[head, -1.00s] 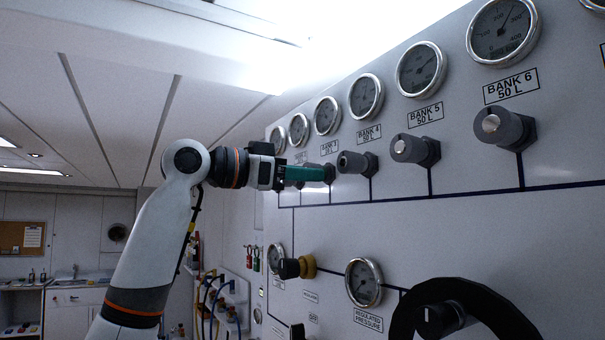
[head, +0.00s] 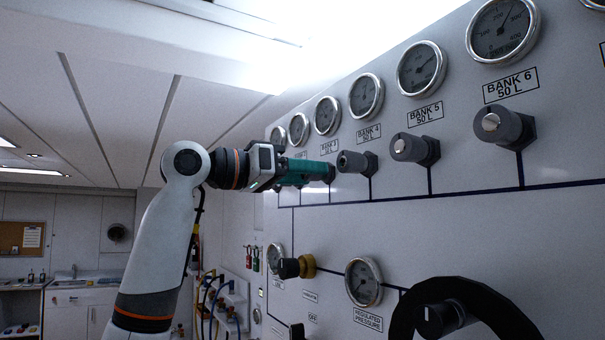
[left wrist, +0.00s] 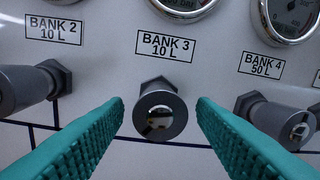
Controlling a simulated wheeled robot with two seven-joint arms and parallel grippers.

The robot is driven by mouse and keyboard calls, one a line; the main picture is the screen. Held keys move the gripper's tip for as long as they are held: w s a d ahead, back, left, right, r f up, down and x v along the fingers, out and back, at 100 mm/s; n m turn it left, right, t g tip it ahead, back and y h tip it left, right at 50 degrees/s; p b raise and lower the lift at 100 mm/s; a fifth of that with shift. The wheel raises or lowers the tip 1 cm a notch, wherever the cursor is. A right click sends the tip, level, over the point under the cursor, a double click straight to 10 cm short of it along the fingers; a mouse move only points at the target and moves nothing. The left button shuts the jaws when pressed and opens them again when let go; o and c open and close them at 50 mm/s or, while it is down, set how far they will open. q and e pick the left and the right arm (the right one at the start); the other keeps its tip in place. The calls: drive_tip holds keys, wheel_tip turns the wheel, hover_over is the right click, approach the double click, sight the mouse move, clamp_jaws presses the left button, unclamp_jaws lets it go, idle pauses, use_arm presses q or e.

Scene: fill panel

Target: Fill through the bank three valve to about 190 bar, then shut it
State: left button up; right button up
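The bank three valve (left wrist: 160,115) is a dark round knob with a shiny end, under the "BANK 3 10 L" label (left wrist: 165,46) in the left wrist view. My left gripper (left wrist: 160,103) is open, with one green finger on each side of this knob and a visible gap on both sides. In the head view my left gripper (head: 331,173) reaches the panel and hides the bank three valve. The bank three gauge (head: 327,115) is above it; its reading is too small to tell. My right gripper is not in view.
The bank two valve (left wrist: 32,88) and bank four valve (left wrist: 285,121) stand close on either side. Below are a yellow-collared knob (head: 298,267), a regulated pressure gauge (head: 364,282), whose reading I cannot make out, and a large black handwheel (head: 480,300).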

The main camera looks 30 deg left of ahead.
use_arm(q)
drive_tip(key=b+v, duration=0.4)
drive_tip(key=v, duration=0.8)
drive_tip(key=shift+b, duration=0.4)
idle(6.4)
